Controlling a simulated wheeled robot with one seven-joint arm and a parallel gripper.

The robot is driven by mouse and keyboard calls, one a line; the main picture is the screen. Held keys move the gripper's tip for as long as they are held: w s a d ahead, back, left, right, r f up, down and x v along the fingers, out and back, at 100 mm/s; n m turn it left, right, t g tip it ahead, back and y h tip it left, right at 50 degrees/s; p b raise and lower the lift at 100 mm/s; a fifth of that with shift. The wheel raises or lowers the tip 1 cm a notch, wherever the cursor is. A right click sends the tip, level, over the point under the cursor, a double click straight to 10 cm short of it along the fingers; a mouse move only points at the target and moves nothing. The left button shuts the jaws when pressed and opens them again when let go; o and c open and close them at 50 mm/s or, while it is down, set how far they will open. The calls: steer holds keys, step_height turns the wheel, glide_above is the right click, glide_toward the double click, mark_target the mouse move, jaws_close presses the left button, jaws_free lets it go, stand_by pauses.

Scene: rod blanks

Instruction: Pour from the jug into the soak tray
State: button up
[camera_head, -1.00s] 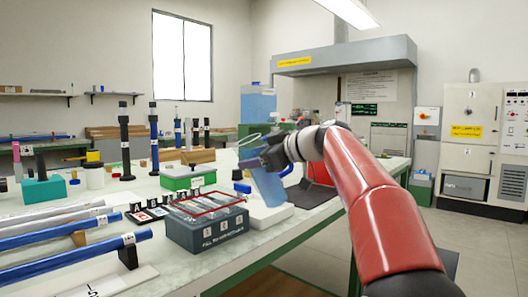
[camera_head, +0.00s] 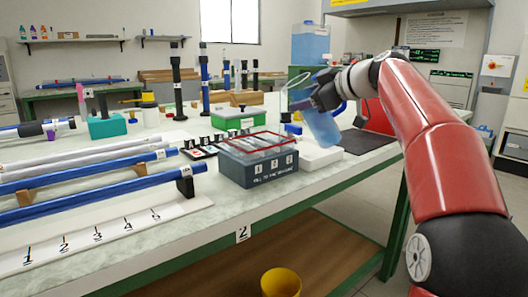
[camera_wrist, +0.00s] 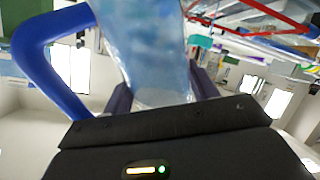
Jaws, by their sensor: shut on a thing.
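The jug (camera_head: 322,128) is clear with bluish liquid and a blue handle. My gripper (camera_head: 327,94) is shut on it. It is tilted a little, its rim leaning left toward the soak tray. The soak tray (camera_head: 258,172) is a dark grey box with numbered labels and a red line around its clear upper part. It sits on the bench, left of and below the jug. In the wrist view the jug (camera_wrist: 150,55) fills the middle between the fingers, with its blue handle at left. Part of the red line shows at upper right. No stream is visible.
A white block (camera_head: 318,158) lies beside the tray, below the jug. A green-and-white box (camera_head: 233,119) and dark numbered cards (camera_head: 200,150) are behind and left. Blue rods (camera_head: 90,193) lie on supports at left. A yellow bucket (camera_head: 281,283) is below the bench edge.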

steer(key=shift+n+h, duration=0.3)
stand_by(0.9)
steer(key=shift+d, duration=0.1)
steer(key=shift+f+n+h+p, duration=0.15)
steer(key=shift+n+h+p, duration=0.15)
steer(key=shift+n+h, duration=0.15)
stand_by(1.2)
steer(key=shift+f, duration=0.1)
steer(key=shift+h, duration=0.35)
stand_by(0.4)
steer(key=shift+f+n, duration=0.15)
steer(key=shift+n, duration=0.1)
steer(key=shift+f+n+g+h, duration=0.3)
steer(key=shift+f+n+h, duration=0.25)
steer(key=shift+h, duration=0.25)
stand_by(2.5)
